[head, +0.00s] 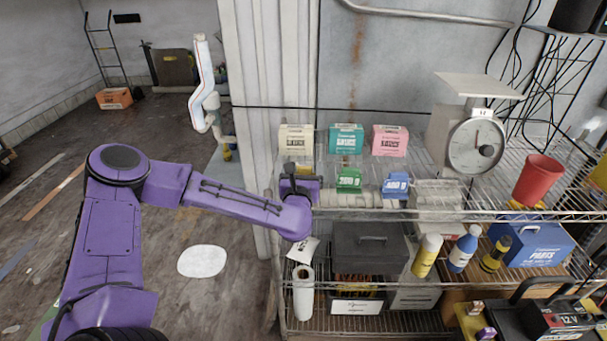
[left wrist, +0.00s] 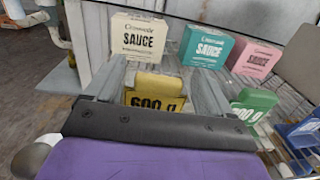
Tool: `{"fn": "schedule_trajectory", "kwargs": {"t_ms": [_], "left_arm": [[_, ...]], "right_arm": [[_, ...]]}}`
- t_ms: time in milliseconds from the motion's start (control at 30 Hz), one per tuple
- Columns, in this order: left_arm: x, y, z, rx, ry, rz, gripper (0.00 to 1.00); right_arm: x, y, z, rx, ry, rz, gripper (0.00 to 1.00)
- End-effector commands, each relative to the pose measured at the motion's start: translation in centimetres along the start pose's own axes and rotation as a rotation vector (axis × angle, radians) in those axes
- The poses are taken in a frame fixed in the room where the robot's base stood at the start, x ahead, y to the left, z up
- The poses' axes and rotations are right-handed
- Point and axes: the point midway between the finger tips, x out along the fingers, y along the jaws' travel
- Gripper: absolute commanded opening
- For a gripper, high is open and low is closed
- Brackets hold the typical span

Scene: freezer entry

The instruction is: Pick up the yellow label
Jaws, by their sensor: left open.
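The yellow label (left wrist: 157,101), marked "600 g", stands on the shelf in front of the cream sauce box in the left wrist view. My left gripper (left wrist: 160,73) is open, with one finger on each side of the label; I cannot tell whether either finger touches it. In the head view my left gripper (head: 299,173) is at the left end of the upper shelf and hides most of the label. My right gripper is not in view.
Cream (head: 296,139), teal (head: 346,139) and pink (head: 390,140) sauce boxes stand behind. A green label (head: 348,180) and a blue label (head: 396,185) stand to the right. A scale (head: 476,145) and red cup (head: 538,180) are further right on the wire shelf.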

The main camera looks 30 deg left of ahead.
Motion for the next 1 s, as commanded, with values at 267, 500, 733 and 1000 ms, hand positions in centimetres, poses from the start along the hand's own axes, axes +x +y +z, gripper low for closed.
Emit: {"fn": "schedule_trajectory", "kwargs": {"t_ms": [267,500,733,1000], "left_arm": [[2.3,0.1,0.0,0.001,0.002,0.002,0.83],[2.2,0.2,-0.1,0.002,0.002,0.002,0.37],[2.2,0.2,-0.1,0.003,0.004,0.002,0.18],[2.2,0.2,1.1,-0.001,0.0,0.003,0.18]], "right_arm": [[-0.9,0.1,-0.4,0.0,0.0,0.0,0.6],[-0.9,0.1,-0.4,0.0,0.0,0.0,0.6],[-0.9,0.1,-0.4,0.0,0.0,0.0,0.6],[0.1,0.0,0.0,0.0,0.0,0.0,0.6]]}}
